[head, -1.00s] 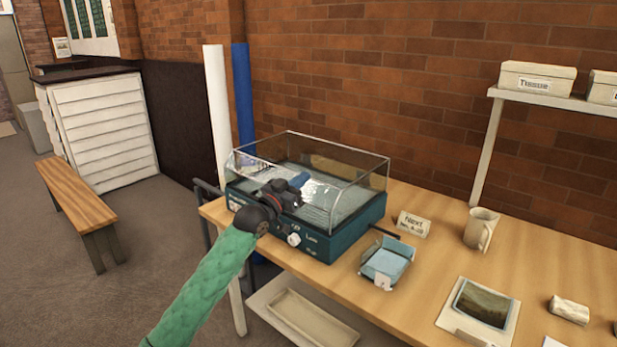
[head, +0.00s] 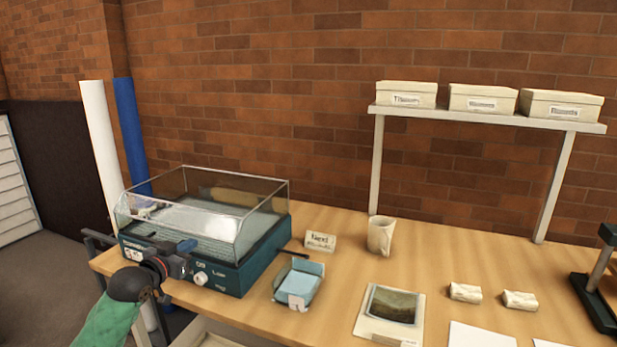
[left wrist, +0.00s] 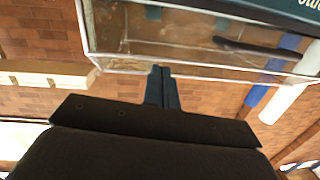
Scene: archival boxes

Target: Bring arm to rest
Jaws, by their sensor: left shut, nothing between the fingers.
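My left arm, in a green sleeve (head: 108,325), comes in at the lower left of the head view. My left gripper (head: 188,246) is in front of the teal machine (head: 240,272) with the clear cover (head: 262,205), near its control panel. In the left wrist view the gripper's fingers (left wrist: 162,88) are shut together with nothing between them, and the clear cover's edge (left wrist: 190,72) shows beyond them. I cannot tell whether the gripper touches the machine. My right gripper is not in view.
The wooden table (head: 340,275) holds a blue pad in a tray (head: 300,284), a small card (head: 320,241), a beige mug (head: 381,236), a mounted picture (head: 392,305) and two small pale blocks. Several boxes stand on a shelf (head: 490,118) behind. White and blue rolls stand at left.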

